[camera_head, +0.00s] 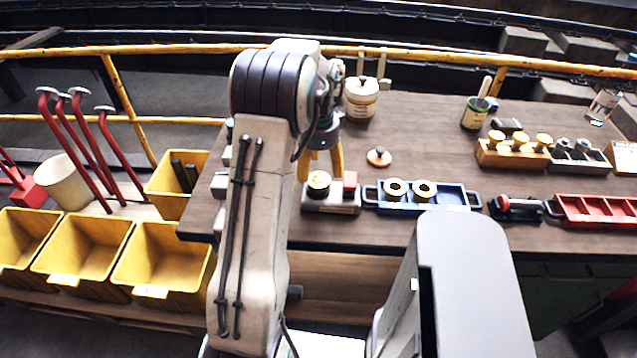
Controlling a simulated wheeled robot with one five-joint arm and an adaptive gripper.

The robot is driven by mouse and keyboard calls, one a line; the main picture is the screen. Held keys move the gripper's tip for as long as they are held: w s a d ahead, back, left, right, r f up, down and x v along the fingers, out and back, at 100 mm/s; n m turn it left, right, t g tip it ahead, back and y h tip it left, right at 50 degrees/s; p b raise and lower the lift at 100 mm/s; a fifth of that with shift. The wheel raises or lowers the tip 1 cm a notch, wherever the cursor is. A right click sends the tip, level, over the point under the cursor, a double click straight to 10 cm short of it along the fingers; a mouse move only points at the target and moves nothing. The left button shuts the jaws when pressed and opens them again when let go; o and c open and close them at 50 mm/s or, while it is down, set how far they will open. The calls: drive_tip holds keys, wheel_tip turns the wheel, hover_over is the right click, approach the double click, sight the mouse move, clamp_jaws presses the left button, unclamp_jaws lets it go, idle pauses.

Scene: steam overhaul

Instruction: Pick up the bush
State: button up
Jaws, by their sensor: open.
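A small round brass-coloured piece with a dark side, which looks like a bush (319,181), sits on a pale grey block (330,204) near the front edge of the bench. My gripper (320,176) points down with its yellow fingers apart, just behind and above this piece. I cannot tell whether a finger touches it. Two more brass-coloured rings with dark centres, a left ring (396,188) and a right ring (424,189), lie in a blue tray (455,196) just to the right. Part of my gripper is hidden by my arm.
A lidded cream pot (361,100) and a small orange-brown disc with a knob (379,157) are behind. A wooden block with brass knobs (510,157) and a red tray (600,211) are at right. Yellow bins (165,258) are at left.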

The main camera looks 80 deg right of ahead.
sight(319, 180)
drive_tip(key=shift+a+f+p, duration=0.1)
drive_tip(key=shift+f+p, duration=0.2)
drive_tip(key=shift+f, duration=1.85)
drive_tip(key=shift+c, duration=0.3)
drive_tip(key=c, duration=1)
